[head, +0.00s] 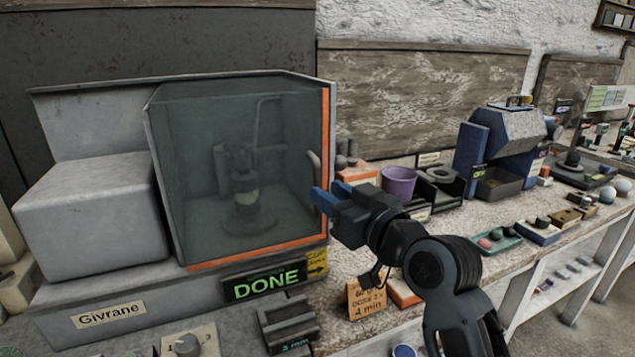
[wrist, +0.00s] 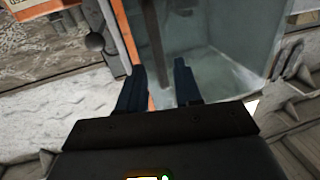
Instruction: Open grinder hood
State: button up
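The grinder (head: 100,282) stands at the left, with a label reading "Givrane" and a green "DONE" display. Its clear, greenish hood (head: 200,150) is closed over a dim upright mechanism. Orange trim edges the hood, and a grey bar handle (head: 314,172) sits on its right edge. My gripper (head: 323,198) is at the lower end of the handle, its blue fingers pointing left to the hood. In the wrist view my gripper (wrist: 160,82) has its fingers apart, with the handle (wrist: 154,45) between them. I see gaps beside the bar; contact is not clear.
An orange-topped block with grey pegs and a purple cup (head: 399,182) stand on the bench right of the hood. A blue-and-grey machine (head: 500,145) stands farther right. An orange card (head: 366,299) stands below my gripper. Trays line the bench's front.

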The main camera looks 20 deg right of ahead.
jog(key=shift+w+a+p, duration=0.15)
jog(key=shift+w+a, duration=0.1)
jog(key=shift+w, duration=0.9)
jog(key=shift+w+a+p, duration=0.15)
jog(key=shift+w+a, duration=0.05)
jog(key=shift+w, duration=0.95)
grip_shut()
